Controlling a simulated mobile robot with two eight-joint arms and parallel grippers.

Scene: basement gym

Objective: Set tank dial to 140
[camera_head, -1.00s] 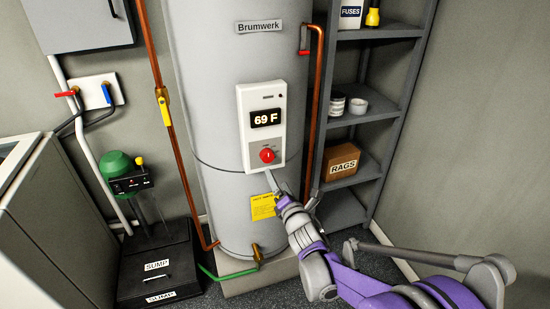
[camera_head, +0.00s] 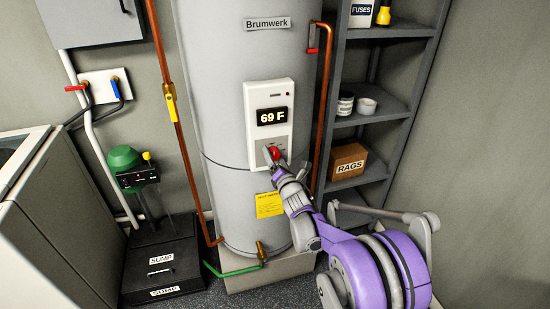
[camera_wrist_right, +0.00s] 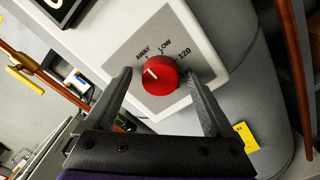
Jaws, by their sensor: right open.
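The tank (camera_head: 228,100) is a tall grey cylinder with a white control panel (camera_head: 282,92) on its front. The panel's display (camera_head: 272,116) reads 69 F. Below it is the red dial (camera_head: 274,153), partly hidden by my right gripper (camera_head: 271,163) in the head view. In the right wrist view the red dial (camera_wrist_right: 159,75) has a white pointer mark toward its upper left, near AWAY; LOW and 120 follow clockwise. My right gripper (camera_wrist_right: 160,84) is open, with one finger on each side of the dial; contact cannot be told. My left gripper is not in view.
A copper pipe (camera_head: 321,110) runs close to the panel's right, beside a grey shelf (camera_head: 372,117) with a RAGS box (camera_head: 347,161). Another copper pipe (camera_head: 178,130) with a yellow valve lever stands left. A sump unit (camera_head: 160,258) sits on the floor at left.

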